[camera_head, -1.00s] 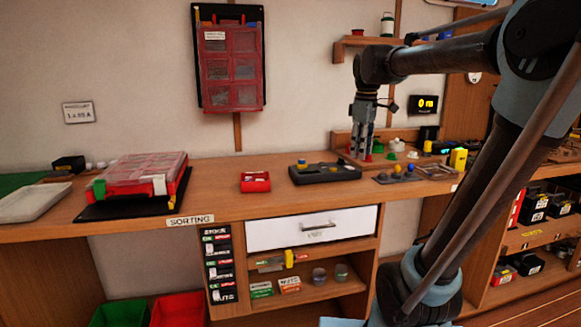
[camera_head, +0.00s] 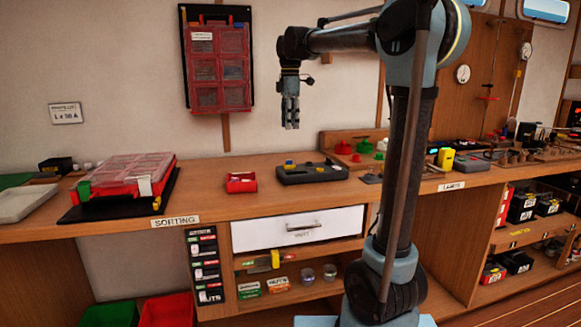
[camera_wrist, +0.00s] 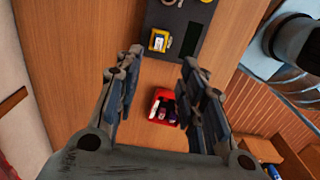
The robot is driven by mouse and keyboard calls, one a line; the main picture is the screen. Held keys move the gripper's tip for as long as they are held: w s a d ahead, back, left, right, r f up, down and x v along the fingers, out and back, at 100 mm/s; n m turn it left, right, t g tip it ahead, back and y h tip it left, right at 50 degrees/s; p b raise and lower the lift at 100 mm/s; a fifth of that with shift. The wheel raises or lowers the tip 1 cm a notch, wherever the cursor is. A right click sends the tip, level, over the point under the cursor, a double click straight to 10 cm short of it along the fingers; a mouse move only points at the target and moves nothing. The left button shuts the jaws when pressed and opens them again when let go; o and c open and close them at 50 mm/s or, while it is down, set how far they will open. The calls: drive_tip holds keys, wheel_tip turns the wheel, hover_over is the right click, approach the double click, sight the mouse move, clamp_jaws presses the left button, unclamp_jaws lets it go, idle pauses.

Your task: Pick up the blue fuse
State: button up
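A small red tray (camera_head: 241,187) stands on the bench, left of a dark device. In the wrist view the tray (camera_wrist: 164,91) shows between my fingers, partly hidden by the right one. It holds several small cylinders, among them red-and-white and dark ones. I cannot tell for sure which is the blue fuse. My gripper (camera_head: 291,124) points down, well above the bench, to the right of the tray in the head view. In the wrist view my gripper (camera_wrist: 161,62) has its two fingers wide apart with nothing between them.
The dark device (camera_head: 312,176) with a yellow part lies right of the tray. A red-lidded organiser box (camera_head: 130,172) stands to the left on a black mat. Red and green knobs (camera_head: 364,147) sit behind.

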hover_over(291, 160)
wheel_tip(291, 160, down, 8)
drive_tip(key=shift+w+f, duration=0.15)
drive_tip(key=shift+f, duration=0.05)
drive_tip(key=shift+w+f, duration=0.2)
drive_tip(key=shift+f, duration=2.45)
clamp_jaws()
